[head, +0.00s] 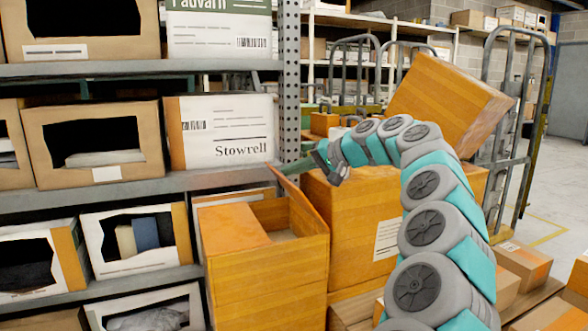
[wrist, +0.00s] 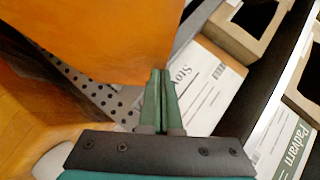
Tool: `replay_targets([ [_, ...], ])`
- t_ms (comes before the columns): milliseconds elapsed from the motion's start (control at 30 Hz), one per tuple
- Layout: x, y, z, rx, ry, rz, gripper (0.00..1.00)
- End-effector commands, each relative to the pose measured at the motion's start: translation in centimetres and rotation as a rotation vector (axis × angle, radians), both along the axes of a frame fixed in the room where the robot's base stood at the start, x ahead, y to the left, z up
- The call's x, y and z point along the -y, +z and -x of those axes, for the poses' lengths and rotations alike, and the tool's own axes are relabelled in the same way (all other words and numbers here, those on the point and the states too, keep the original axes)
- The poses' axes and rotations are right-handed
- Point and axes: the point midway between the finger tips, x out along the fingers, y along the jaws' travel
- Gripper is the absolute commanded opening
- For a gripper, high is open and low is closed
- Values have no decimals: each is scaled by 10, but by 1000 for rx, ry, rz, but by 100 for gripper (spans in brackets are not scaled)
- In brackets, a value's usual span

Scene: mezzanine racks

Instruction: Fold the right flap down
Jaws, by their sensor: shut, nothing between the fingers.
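An orange box (head: 268,275) stands at the lower centre of the head view, its top partly open. A flap on its left (head: 232,225) lies folded over the opening. The right flap (head: 303,208) stands up, tilted, seen nearly edge-on. My gripper (head: 288,167) is shut and empty, with its green fingers at the flap's upper far end. In the wrist view the shut fingertips (wrist: 161,75) are at the lower edge of a large orange panel (wrist: 110,35), which looks like the right flap. I cannot tell whether they touch it.
A rack with a perforated post (head: 290,75) and boxes, including a Stowrell box (head: 222,130), stands on the left. A larger orange box (head: 350,225) stands directly right of the open box, with another tilted box (head: 450,100) above it. Trolleys stand behind.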

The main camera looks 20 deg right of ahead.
Motion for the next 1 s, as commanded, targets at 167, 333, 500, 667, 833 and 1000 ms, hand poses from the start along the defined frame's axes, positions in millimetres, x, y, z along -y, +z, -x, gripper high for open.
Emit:
replay_targets([
  [167,0,0,0,1,-1,0,0],
  [333,-2,-1,0,1,0,18,0],
  [500,-9,-6,0,0,-2,81,0],
  [667,-23,-14,1,0,0,192,0],
  [833,-40,-26,1,1,0,341,0],
  [1000,-55,-43,1,-6,2,493,0],
])
